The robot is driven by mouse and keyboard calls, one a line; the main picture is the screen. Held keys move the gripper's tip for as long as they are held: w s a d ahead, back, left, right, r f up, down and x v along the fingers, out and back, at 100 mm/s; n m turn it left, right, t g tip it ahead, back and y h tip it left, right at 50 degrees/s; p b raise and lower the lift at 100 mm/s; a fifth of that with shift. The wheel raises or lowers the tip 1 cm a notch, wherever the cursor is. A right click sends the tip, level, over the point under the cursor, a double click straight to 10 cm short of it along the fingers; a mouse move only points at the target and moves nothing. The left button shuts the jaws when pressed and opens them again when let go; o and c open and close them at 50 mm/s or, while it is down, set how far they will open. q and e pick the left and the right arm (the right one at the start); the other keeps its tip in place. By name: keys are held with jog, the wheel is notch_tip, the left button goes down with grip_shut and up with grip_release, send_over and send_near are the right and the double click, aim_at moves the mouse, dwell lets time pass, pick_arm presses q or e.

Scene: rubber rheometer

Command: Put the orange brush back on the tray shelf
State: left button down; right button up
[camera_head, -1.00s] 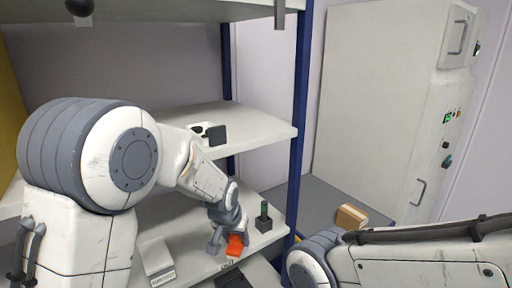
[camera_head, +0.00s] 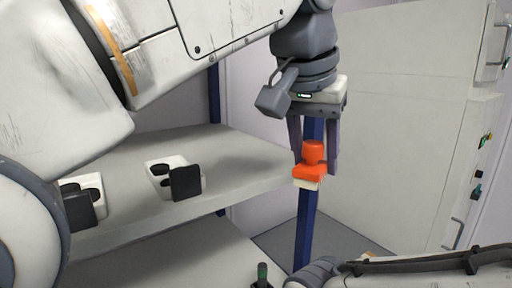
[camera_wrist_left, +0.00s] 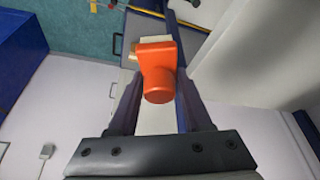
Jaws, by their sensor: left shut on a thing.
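My left gripper (camera_head: 314,172) is shut on the orange brush (camera_head: 312,153) and holds it upright, bristles down, in front of the blue shelf post. The brush also shows between the fingers in the left wrist view (camera_wrist_left: 157,72). It appears at the right end of the middle shelf (camera_head: 245,165), near its board's height; I cannot tell whether it is over the board.
A blue post (camera_head: 304,232) stands at the shelf's right corner. The shelf is bare between the right-hand tray and that corner. A green-handled tool (camera_head: 262,274) stands on the lower shelf. A large white cabinet (camera_head: 400,130) stands at the right.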

pick_arm(q)
jog(key=w+a, duration=0.2)
jog(key=w, duration=0.1)
jog(key=w+a+p, duration=0.1)
jog(key=w+a, duration=0.3)
jog(key=w, duration=0.1)
jog(key=shift+w+p, duration=0.35)
jog(key=shift+p, duration=0.05)
jog(key=w+a, duration=0.1)
jog(key=w+a+p, duration=0.1)
jog(key=w, duration=0.1)
jog(key=shift+a, duration=0.25)
jog(key=shift+s+d+f+b, duration=0.1)
jog(key=shift+f+b, duration=0.2)
jog(key=shift+f, duration=0.5)
jog(key=shift+f, duration=0.1)
jog(key=shift+c, duration=1.7)
grip_release()
